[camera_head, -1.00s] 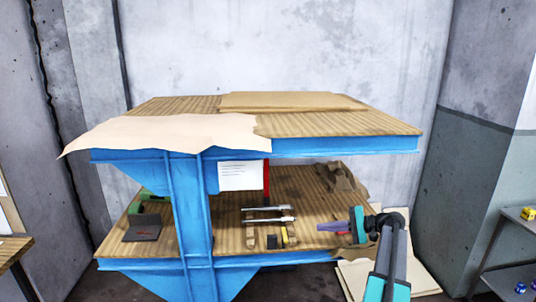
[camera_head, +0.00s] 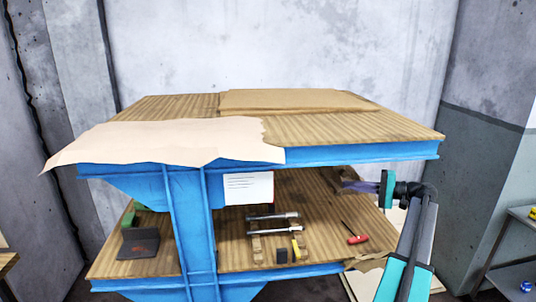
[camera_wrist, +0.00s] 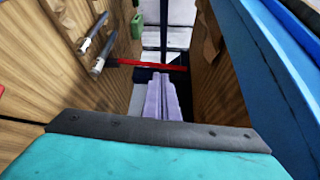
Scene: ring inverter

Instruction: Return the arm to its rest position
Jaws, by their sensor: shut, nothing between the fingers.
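My gripper (camera_head: 358,187) is at the right end of the blue workbench, between its upper and lower boards. Its purple fingers point left and are shut with nothing between them. In the wrist view the shut fingers (camera_wrist: 162,100) stick out beyond a dark plate and teal wrist housing. My arm comes up from the lower right of the head view, bent at the wrist. No mark of a rest position shows.
The upper board (camera_head: 350,126) lies just above the gripper. The lower board (camera_head: 225,258) holds metal rods on brackets (camera_head: 273,230), a red-handled tool (camera_head: 357,239) and a dark angled piece (camera_head: 138,242). A grey side table (camera_head: 521,273) stands at right.

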